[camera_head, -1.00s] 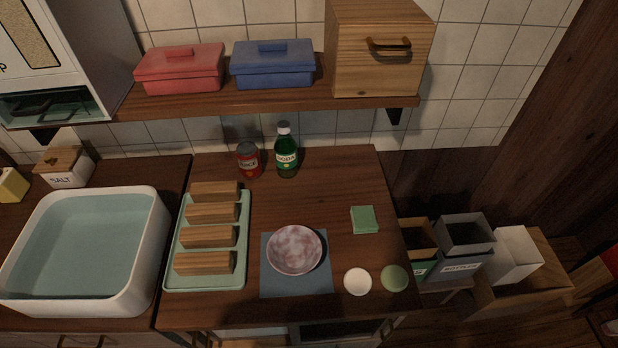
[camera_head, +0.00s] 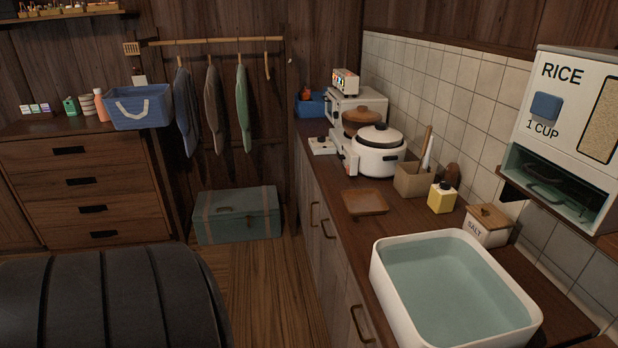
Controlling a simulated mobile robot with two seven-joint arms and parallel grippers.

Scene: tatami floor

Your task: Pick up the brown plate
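The brown plate (camera_head: 365,202) is a small, flat, squarish wooden plate. It lies on the dark wooden counter, near the counter's front edge, just beyond the white basin and in front of the rice cooker. Nothing visible lies on it. Neither of my grippers shows in the head view.
A white basin of water (camera_head: 377,262) fills the near counter. A rice dispenser (camera_head: 560,110) overhangs at right. Wooden floor (camera_head: 262,290) is clear left of the counter.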

